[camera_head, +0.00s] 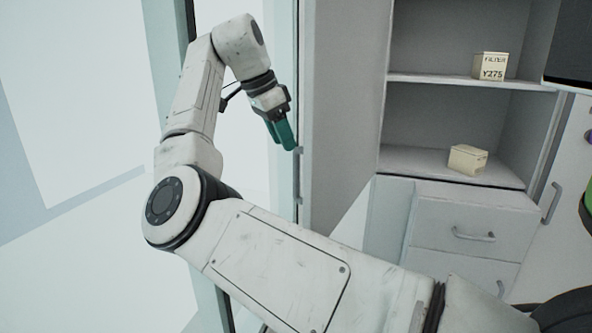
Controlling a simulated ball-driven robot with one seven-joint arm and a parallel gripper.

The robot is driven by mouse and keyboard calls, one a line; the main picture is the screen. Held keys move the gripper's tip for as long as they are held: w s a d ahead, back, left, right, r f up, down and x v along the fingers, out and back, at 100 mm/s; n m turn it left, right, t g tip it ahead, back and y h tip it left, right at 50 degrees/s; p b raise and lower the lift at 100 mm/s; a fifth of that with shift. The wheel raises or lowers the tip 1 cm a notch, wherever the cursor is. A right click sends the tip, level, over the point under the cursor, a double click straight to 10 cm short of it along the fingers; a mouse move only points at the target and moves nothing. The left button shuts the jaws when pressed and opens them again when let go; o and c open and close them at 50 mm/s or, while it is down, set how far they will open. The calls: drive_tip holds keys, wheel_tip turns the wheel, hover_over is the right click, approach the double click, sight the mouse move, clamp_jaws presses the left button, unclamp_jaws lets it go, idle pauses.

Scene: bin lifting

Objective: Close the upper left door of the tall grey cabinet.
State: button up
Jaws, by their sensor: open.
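The tall grey cabinet (399,143) stands at the right of the head view, with its upper compartment open and its shelves showing. Its upper left door (340,110) stands swung open, seen at a steep angle left of the shelves. A vertical handle (299,176) shows at the door's left edge. My gripper (287,143) has green fingers pointing down and right, just left of the door edge and above the handle. Whether the fingers touch the door cannot be told. The jaws are open and hold nothing that I can see.
A filter box (490,66) stands on the upper shelf and a second small box (467,159) lies on the lower one. Drawers (470,228) with handles are below. A dark panel (572,50) cuts in at the right edge. Pale wall or glass panels are at left.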

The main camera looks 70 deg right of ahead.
hover_over(296, 193)
drive_tip(key=f, duration=0.8)
drive_tip(key=shift+w+d+f+p, duration=0.15)
drive_tip(key=shift+d+f+p, duration=0.2)
drive_tip(key=shift+f+p, duration=0.05)
drive_tip(key=shift+c, duration=0.3)
clamp_jaws()
